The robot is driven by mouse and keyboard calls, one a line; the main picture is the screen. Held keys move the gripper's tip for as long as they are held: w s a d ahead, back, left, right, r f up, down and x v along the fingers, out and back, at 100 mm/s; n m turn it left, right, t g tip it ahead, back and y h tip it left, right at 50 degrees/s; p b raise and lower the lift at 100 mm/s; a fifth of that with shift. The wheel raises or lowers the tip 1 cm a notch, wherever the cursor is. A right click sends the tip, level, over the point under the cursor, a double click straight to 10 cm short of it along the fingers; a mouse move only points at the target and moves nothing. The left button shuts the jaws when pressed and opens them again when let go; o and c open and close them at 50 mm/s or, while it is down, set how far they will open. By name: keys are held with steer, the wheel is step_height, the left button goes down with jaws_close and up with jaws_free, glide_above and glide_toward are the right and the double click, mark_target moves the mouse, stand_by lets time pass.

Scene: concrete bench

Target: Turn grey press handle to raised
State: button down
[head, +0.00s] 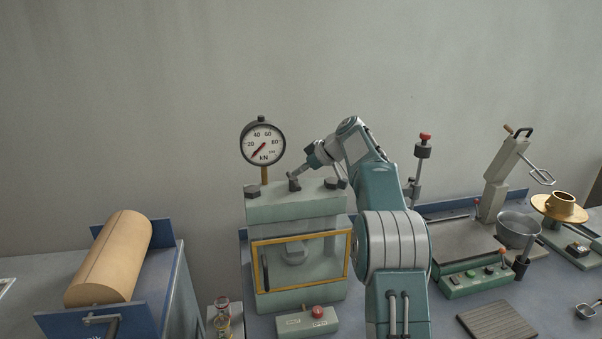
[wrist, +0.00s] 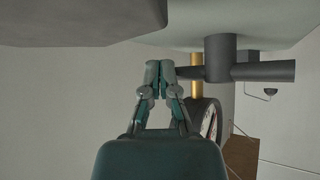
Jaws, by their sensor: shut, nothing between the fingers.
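The press (head: 295,211) is a pale green frame at the middle of the head view. A grey handle (head: 294,183) stands on its top plate, small in this view and partly hidden by my gripper (head: 302,171). In the wrist view the press handle (wrist: 222,60) is a dark grey hub with a bar across it, and the bar runs left to right. My gripper (wrist: 160,70) is shut and empty. Its fingertips lie at the bar's left end; I cannot tell whether they touch it.
A dial gauge (head: 263,142) stands on a brass post beside the handle. Dark bolts (head: 251,191) sit on the top plate. A control box with a red button (head: 317,312) is in front. A tan roller (head: 110,258) stands left. A mixer (head: 505,175) and bowl (head: 518,231) stand right.

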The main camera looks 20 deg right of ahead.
steer(key=shift+w+a, duration=0.3)
steer(key=shift+a, duration=0.5)
steer(key=shift+w+n+g+y, duration=0.1)
steer(key=shift+n+g+y, duration=0.2)
steer(key=shift+n+g, duration=0.15)
steer(key=shift+a+n, duration=0.2)
steer(key=shift+n, duration=0.15)
steer(key=shift+r, duration=0.15)
stand_by(0.7)
